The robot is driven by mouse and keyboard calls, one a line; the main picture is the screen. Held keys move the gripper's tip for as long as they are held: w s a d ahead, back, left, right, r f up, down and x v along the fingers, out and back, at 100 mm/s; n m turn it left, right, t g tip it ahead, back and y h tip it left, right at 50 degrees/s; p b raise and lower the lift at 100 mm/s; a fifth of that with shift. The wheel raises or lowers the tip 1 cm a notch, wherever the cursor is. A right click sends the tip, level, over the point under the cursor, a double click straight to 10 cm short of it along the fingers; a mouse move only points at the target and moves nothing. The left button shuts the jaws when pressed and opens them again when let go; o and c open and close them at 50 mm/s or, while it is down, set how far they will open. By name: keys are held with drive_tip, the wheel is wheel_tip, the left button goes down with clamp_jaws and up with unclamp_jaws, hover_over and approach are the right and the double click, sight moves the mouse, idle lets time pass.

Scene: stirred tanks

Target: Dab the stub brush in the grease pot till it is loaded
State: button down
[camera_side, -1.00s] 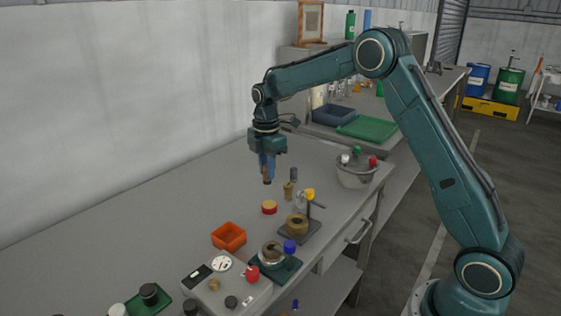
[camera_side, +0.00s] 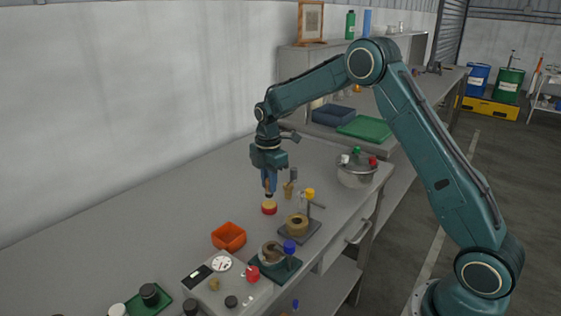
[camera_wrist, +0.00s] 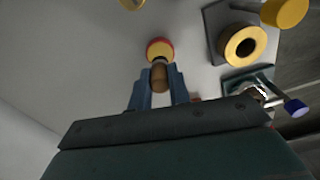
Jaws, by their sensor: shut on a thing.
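My gripper (camera_side: 269,184) is shut on the stub brush, whose brown wooden handle (camera_wrist: 159,76) shows between the blue fingers in the wrist view. The brush points down, with its dark lower end (camera_side: 269,197) at the top of the grease pot. The grease pot (camera_side: 269,209) is a small round red pot with a yellowish top, standing on the grey bench. It also shows in the wrist view (camera_wrist: 160,45), just beyond the brush. The bristle tip is hidden, so I cannot tell whether it touches the grease.
An orange open box (camera_side: 229,237) stands in front of the pot. A stand with a brass ring (camera_side: 297,224) and yellow knob is to the right. A steel pot (camera_side: 356,172) is farther back. The bench left is clear.

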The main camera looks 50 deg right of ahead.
drive_tip(key=shift+f, duration=1.05)
drive_tip(key=shift+f, duration=0.55)
idle(1.2)
drive_tip(key=shift+r, duration=0.15)
drive_tip(key=shift+r, duration=3.4)
drive_tip(key=shift+a, duration=0.1)
drive_tip(key=shift+s+a+f+m, duration=0.8)
drive_tip(key=shift+s+a+m, duration=0.55)
drive_tip(key=shift+m, duration=1.3)
drive_tip(key=shift+s+a+f+m, duration=0.85)
drive_tip(key=shift+s+a+m, duration=0.55)
drive_tip(key=shift+m, duration=1.2)
drive_tip(key=shift+s+a+f+m, duration=0.8)
drive_tip(key=shift+s+a+m, duration=0.55)
drive_tip(key=shift+m, duration=1.3)
